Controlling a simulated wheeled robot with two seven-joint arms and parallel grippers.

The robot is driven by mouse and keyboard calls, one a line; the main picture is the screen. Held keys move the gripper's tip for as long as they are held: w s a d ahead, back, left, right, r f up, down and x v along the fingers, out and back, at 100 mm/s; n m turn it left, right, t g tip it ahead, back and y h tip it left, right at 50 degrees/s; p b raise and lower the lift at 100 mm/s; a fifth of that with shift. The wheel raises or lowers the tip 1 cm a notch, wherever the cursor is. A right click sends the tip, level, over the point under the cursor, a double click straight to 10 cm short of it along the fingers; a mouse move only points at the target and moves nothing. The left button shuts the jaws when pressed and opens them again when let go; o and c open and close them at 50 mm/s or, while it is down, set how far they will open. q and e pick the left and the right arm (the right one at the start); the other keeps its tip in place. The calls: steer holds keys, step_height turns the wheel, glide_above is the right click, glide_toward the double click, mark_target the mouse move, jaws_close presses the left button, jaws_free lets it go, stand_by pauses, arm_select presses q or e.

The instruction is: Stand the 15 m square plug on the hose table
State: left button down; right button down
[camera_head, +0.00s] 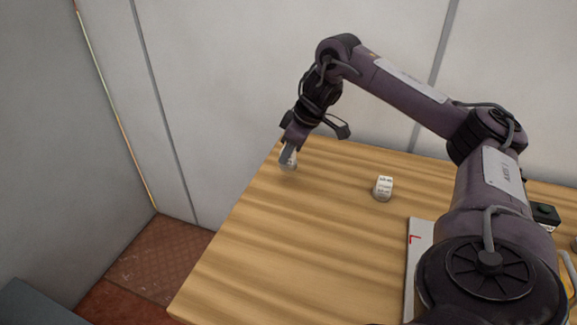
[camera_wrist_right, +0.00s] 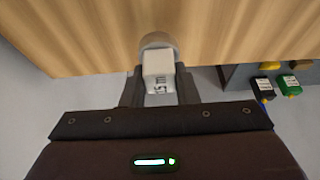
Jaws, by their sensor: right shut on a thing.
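My right gripper (camera_head: 289,152) is shut on a white square plug (camera_head: 287,162) near the far left edge of the wooden table (camera_head: 290,230). In the right wrist view the plug (camera_wrist_right: 159,62) sits between the two dark fingers, with dark lettering that looks like "15 m" on its face. A pale round part shows at its far end, against the wood. I cannot tell whether the plug touches the table. My left gripper is not in view.
Another white block with dark lettering (camera_head: 383,188) stands on the table to the right. A white board with a red mark (camera_head: 418,255) lies nearer, partly behind my right arm. The table's left part is clear.

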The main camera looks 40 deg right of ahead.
mark_target(288, 162)
steer(key=shift+f+b, duration=0.3)
steer(key=shift+f, duration=0.2)
step_height(288, 162, down, 3)
steer(key=shift+r, duration=0.15)
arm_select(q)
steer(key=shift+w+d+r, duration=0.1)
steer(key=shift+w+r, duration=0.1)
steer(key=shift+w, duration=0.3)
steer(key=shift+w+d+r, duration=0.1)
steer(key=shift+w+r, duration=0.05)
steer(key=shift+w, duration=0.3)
arm_select(e)
steer(key=c, duration=1.1)
jaws_free()
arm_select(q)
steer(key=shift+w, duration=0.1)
